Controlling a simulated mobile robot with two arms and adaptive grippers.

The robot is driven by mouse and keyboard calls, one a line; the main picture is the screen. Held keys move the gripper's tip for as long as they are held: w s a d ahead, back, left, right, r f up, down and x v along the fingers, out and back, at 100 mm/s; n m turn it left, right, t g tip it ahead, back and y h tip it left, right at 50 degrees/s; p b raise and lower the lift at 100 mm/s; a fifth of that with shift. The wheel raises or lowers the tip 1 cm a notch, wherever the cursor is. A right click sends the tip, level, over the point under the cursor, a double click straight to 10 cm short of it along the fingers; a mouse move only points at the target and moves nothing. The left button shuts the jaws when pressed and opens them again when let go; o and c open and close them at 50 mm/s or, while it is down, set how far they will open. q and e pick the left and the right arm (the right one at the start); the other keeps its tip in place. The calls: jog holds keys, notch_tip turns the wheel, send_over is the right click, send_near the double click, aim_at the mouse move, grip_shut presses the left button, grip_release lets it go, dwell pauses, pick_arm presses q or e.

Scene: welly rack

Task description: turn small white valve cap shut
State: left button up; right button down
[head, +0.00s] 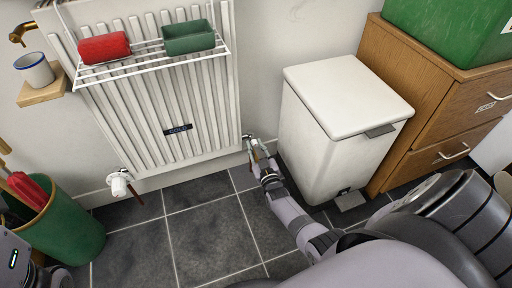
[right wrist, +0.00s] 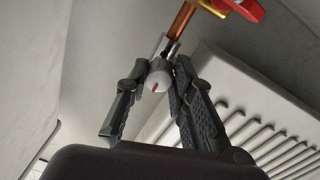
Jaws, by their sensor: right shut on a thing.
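The small white valve cap (right wrist: 158,81) has a red mark on its face and sits at the end of a metal valve fitting below a copper pipe (right wrist: 181,20) in the right wrist view. My right gripper (right wrist: 160,72) is shut on the cap, with one finger on each side of it. In the head view my right gripper (head: 257,152) is at the lower right corner of the white radiator (head: 160,115). There the fingers hide most of the cap. My left gripper is not clearly in view.
A white pedal bin (head: 330,130) stands close to the right of my right gripper. A larger white valve (head: 120,183) is at the radiator's lower left. A green bin (head: 65,235) stands at the left. A wire rack (head: 150,62) hangs on the radiator. Dark floor tiles lie clear in front.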

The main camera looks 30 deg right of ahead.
jog(key=c, duration=1.4)
grip_release()
jog(key=shift+c, duration=0.2)
jog(key=shift+o, duration=0.2)
jog(key=v, duration=1.2)
